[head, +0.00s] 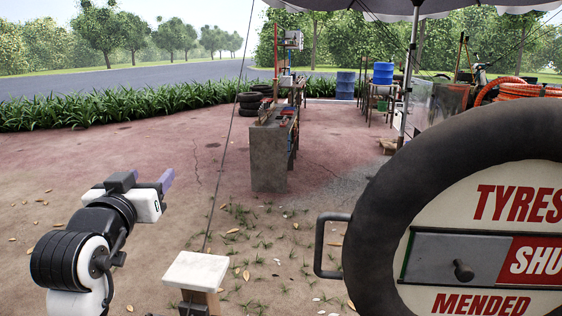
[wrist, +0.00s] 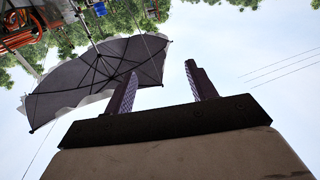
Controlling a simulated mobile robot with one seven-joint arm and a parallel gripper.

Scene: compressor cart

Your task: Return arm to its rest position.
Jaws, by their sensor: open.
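My gripper (head: 168,180) is at the left of the head view, raised over the bare ground at the end of my white and black arm. Its fingers are purple. In the wrist view my gripper (wrist: 160,88) shows two fingers standing well apart with nothing between them, so it is open and empty. It touches nothing that I can see. The wrist view looks up past the fingers at the sky and a dark umbrella (wrist: 75,85).
A tyre sign (head: 385,190) with a handle (head: 322,245) fills the right foreground. A white-topped post (head: 196,270) stands right of my arm. The ground at left is clear.

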